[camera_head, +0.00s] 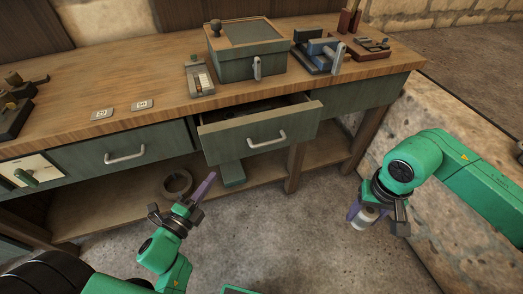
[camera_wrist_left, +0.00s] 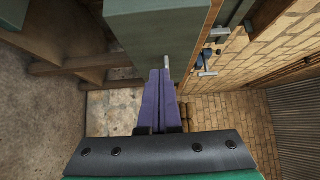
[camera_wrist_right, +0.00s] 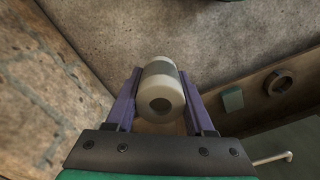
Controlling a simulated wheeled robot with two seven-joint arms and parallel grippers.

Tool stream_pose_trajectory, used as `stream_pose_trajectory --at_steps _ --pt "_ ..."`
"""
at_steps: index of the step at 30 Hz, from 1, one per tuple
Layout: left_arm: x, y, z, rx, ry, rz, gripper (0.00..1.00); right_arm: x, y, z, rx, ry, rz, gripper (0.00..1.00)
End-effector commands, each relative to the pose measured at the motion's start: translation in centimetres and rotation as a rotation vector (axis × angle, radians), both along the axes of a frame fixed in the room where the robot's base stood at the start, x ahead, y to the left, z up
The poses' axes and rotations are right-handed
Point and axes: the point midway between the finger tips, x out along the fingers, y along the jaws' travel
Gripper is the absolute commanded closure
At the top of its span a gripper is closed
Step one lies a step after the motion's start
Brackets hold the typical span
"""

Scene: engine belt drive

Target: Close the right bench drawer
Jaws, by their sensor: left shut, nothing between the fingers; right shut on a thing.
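The right bench drawer (camera_head: 262,131) is pulled partly out of the bench, with its green front, silver bar handle (camera_head: 267,141) and open top showing. My left gripper (camera_head: 207,186) is shut and empty, below and to the left of the drawer front. In the left wrist view its purple fingers (camera_wrist_left: 159,100) are together, with the handle end (camera_wrist_left: 167,64) appearing just beyond them; I cannot tell if they touch. My right gripper (camera_head: 362,217) is shut on a pale cylinder with a grey band (camera_wrist_right: 160,88), held low at the right, away from the drawer.
The left drawer (camera_head: 122,147) is closed. On the bench top (camera_head: 160,88) stand a green box (camera_head: 245,55), a small gauge block (camera_head: 200,79), a blue vice (camera_head: 318,54) and numbered tags. A ring (camera_head: 177,183) lies on the lower shelf. Bench legs (camera_head: 294,168) stand beneath.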

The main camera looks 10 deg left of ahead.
Motion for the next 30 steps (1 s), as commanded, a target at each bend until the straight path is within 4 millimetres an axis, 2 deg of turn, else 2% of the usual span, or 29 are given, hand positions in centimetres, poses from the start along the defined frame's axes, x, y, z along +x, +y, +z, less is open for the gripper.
stream_pose_trajectory --at_steps 7,12,16,26,30 --pt "5.4 -1.2 0.2 0.000 -0.004 -0.002 1.00 0.0 0.0 0.5 0.000 0.000 0.000 1.00" --pt "7.7 0.4 0.1 0.002 -0.001 -0.003 1.00 0.0 0.0 0.7 0.000 0.000 0.000 1.00" --pt "8.4 0.9 0.0 -0.001 0.000 -0.002 1.00 0.0 0.0 0.7 0.000 0.000 0.000 1.00" --pt "8.6 1.0 0.0 -0.001 0.000 -0.002 1.00 0.0 0.0 0.6 0.000 0.000 0.000 1.00" --pt "10.2 1.9 -0.2 0.003 -0.003 -0.005 1.00 0.0 0.0 -0.1 0.000 0.000 0.000 1.00"
